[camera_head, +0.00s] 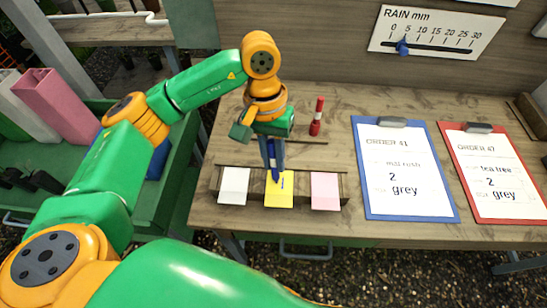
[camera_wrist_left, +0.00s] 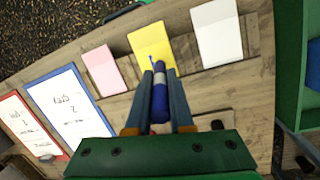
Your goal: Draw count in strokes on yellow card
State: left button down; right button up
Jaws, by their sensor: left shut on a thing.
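My left gripper (camera_head: 272,160) is shut on a blue marker (camera_head: 274,174) and holds it tip down over the yellow card (camera_head: 279,200). In the left wrist view the marker (camera_wrist_left: 160,98) stands between the two fingers, its tip at the near edge of the yellow card (camera_wrist_left: 150,38). I cannot tell whether the tip touches the card. A short blue mark (camera_head: 284,183) shows on the card beside the tip; the marker and fingers partly hide the card. My right gripper is not in view.
A white card (camera_head: 232,188) and a pink card (camera_head: 325,192) flank the yellow one. A red marker (camera_head: 317,117) stands behind. Blue clipboard (camera_head: 375,210), order 41, and red clipboard (camera_head: 465,205), order 47, lie to the right; both read "2 grey". A rain gauge (camera_head: 435,30) hangs behind.

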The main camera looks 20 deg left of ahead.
pick_arm(q)
jog(key=shift+s, duration=0.15)
jog(key=shift+s+d+b, duration=0.15)
jog(key=shift+s+b, duration=0.15)
jog(key=shift+s, duration=0.15)
dwell(0.4)
jog(key=shift+b, duration=0.4)
jog(key=shift+r, duration=0.15)
jog(key=shift+d+p+v, duration=0.2)
jog(key=shift+p+v, duration=0.45)
jog(key=shift+v, duration=0.7)
jog(key=shift+s+r, duration=0.1)
jog(key=shift+s, duration=0.1)
